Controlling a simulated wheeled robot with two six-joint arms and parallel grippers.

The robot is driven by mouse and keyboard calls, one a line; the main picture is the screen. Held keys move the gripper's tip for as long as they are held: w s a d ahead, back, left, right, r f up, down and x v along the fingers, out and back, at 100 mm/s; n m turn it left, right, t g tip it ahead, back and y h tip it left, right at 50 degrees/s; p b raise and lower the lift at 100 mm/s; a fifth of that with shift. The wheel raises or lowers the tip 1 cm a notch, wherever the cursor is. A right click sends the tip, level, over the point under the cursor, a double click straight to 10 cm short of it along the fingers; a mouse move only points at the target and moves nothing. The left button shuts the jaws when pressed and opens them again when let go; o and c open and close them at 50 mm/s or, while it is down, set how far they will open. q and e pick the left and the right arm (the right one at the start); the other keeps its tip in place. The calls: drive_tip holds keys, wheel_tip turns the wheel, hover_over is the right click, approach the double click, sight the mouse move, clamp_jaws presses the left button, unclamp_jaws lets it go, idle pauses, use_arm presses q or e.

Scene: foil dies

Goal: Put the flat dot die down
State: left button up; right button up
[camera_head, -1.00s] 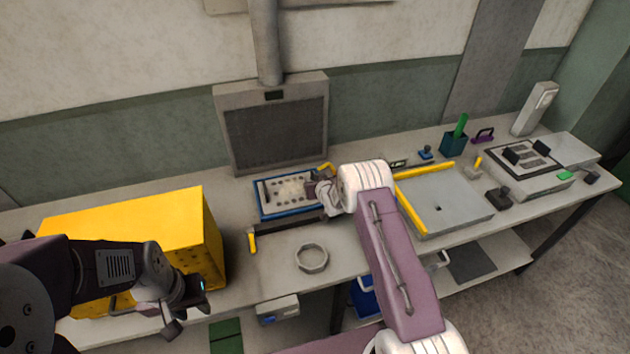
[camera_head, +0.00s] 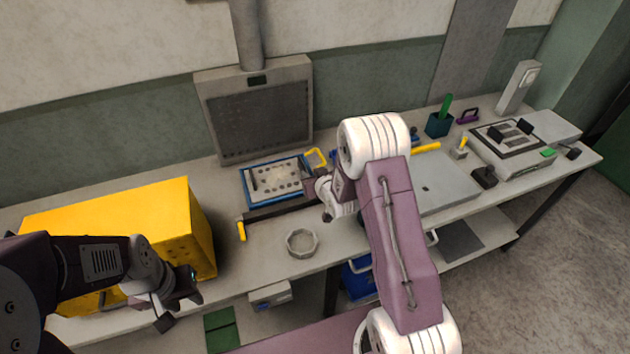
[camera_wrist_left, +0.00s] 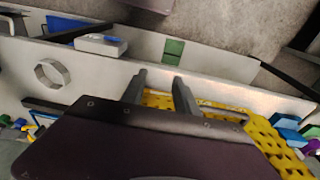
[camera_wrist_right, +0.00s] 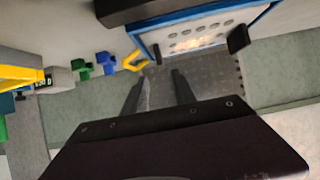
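A blue-edged tray (camera_head: 282,200) holds a pale plate with several dark dots (camera_head: 275,181); I cannot tell whether this is the flat dot die. Near the plate's edge stands a dark block, seen in the right wrist view (camera_wrist_right: 238,38). My right gripper (camera_head: 324,197) is just right of the tray, above the bench. In the right wrist view its fingers (camera_wrist_right: 157,85) are apart with nothing visible between them. My left gripper (camera_head: 188,294) is in front of the yellow box (camera_head: 120,220). Its fingers (camera_wrist_left: 160,82) are apart and empty.
A grey octagonal ring (camera_head: 302,243) lies on the bench in front of the tray. A yellow loop (camera_head: 316,157) stands at the tray's corner. A grey plate (camera_head: 445,185) is at right, partly hidden by my arm.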

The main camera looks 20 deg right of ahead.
drive_tip(key=s+a+r+g, duration=0.1)
drive_tip(key=s+g, duration=0.4)
drive_tip(key=s, duration=1)
drive_tip(key=s+a+r+g, duration=0.1)
drive_tip(key=s+g, duration=0.4)
drive_tip(key=s, duration=0.9)
drive_tip(key=shift+s+a+r+m+g, duration=0.3)
drive_tip(key=shift+s+r+g, duration=0.1)
drive_tip(key=shift+r, duration=0.25)
